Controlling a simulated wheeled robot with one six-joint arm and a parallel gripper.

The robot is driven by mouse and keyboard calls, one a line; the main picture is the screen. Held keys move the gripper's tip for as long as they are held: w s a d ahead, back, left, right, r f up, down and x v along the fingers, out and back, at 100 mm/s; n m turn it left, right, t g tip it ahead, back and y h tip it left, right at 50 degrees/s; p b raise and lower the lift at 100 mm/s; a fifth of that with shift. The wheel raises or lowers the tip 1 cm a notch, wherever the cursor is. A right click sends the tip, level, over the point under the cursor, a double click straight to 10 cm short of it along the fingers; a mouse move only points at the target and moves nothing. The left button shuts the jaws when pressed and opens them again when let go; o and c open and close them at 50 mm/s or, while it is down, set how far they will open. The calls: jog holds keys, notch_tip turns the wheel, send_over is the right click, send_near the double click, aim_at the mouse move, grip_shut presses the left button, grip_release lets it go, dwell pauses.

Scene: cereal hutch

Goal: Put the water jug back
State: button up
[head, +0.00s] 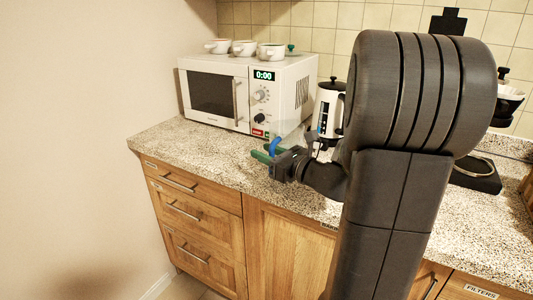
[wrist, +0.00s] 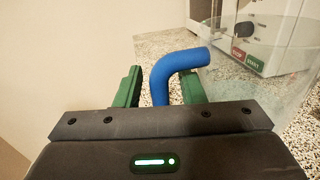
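The water jug is clear, with a bent blue handle. In the head view its blue handle (head: 275,146) shows beside my gripper, and the faint clear body is in front of the microwave, partly hidden by my arm. In the wrist view the blue handle (wrist: 160,80) stands between my green fingers, and the clear jug body (wrist: 285,85) is to the right. My gripper (head: 267,154) is open around the handle; in the wrist view gaps show between the handle and both fingers (wrist: 160,88). I cannot tell whether the jug's base touches the counter.
A white microwave (head: 213,90) showing 0:00 stands at the back left with several white cups (head: 243,48) on top. A white and black kettle (head: 328,112) is right of it. The speckled counter (head: 190,145) is clear at the left. Wooden drawers (head: 195,220) are below.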

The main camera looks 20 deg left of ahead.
jog(key=v, duration=1.2)
